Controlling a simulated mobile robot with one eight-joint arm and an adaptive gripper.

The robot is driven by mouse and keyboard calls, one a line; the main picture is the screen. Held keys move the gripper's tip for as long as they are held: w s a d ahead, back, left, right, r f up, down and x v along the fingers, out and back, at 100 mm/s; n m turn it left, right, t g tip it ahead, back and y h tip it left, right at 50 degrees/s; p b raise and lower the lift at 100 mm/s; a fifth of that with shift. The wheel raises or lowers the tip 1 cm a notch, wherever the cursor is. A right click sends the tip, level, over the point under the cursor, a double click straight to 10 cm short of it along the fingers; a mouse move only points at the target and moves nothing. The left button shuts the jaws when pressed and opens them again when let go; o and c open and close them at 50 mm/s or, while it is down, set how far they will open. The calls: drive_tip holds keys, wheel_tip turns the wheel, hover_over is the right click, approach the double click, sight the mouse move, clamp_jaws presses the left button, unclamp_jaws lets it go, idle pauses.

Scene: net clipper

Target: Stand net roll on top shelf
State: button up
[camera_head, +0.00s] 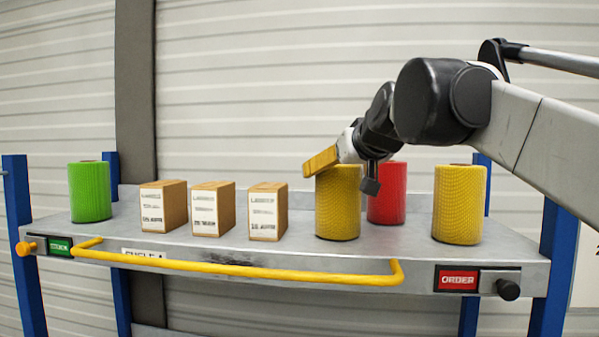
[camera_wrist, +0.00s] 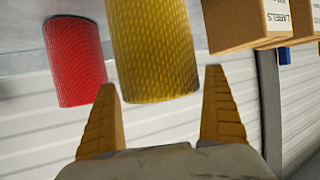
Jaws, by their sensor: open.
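Net rolls stand upright on the top shelf (camera_head: 120,230). In the head view a green roll (camera_head: 90,192) is at the far left, a yellow roll (camera_head: 338,205) right of centre, a red roll (camera_head: 387,195) behind it, and another yellow roll (camera_head: 459,205) at the right. My gripper (camera_head: 318,163) is at the top of the middle yellow roll. In the wrist view my open gripper (camera_wrist: 161,82) has one finger towards each side of that yellow roll (camera_wrist: 152,45). The red roll (camera_wrist: 75,62) is left there. I cannot tell whether the fingers touch the roll.
Three label boxes (camera_head: 163,206) stand in a row left of the middle yellow roll; the nearest box (camera_wrist: 240,25) shows in the wrist view. A yellow rail (camera_head: 250,269) runs along the shelf front. Blue posts (camera_head: 22,215) hold the shelf ends. Shelf between the green roll and boxes is bare.

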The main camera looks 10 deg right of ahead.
drive_tip(key=a+v, duration=0.1)
drive_tip(key=v, duration=1)
drive_tip(key=shift+s+d+r, duration=0.15)
drive_tip(key=shift+s+d, duration=0.25)
drive_tip(key=shift+d, duration=0.05)
idle(0.4)
